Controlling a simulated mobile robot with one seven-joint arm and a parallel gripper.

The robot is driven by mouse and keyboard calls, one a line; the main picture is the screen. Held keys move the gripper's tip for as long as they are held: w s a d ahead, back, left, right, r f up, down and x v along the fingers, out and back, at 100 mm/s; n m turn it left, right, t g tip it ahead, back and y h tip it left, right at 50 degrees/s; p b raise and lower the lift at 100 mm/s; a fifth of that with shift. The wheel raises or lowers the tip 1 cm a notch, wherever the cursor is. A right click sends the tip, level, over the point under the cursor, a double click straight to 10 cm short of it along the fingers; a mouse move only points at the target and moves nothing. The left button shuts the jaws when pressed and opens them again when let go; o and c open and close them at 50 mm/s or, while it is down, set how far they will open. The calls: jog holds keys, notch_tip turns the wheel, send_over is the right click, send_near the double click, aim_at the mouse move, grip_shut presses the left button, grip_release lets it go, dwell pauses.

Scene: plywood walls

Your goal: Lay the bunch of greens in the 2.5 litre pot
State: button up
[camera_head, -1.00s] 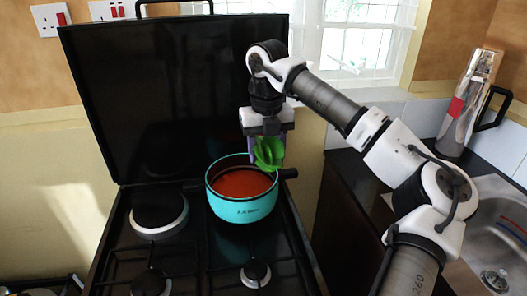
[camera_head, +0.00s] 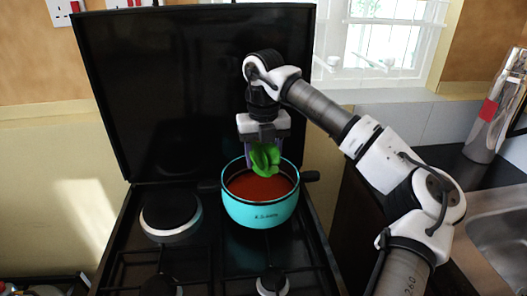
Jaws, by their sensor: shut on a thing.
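The bunch of greens (camera_head: 265,160) is bright green and hangs below my gripper (camera_head: 264,148), which is shut on it. The turquoise pot (camera_head: 260,213) stands upright on the back right burner of the stove, with red-orange contents inside. The greens are over the pot's opening, towards its back rim, and their lower end overlaps the red contents in the picture. I cannot tell whether they touch the contents. The fingertips are partly hidden by the greens.
The raised black stove lid (camera_head: 190,90) stands close behind my gripper. A burner (camera_head: 170,213) is empty at left. A steel flask (camera_head: 495,110) and a sink (camera_head: 503,232) are at right.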

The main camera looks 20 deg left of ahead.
aim_at(264, 147)
jog(key=shift+f, duration=0.4)
jog(key=o, duration=1.1)
notch_tip(264, 147, up, 14)
jog(key=b, duration=0.1)
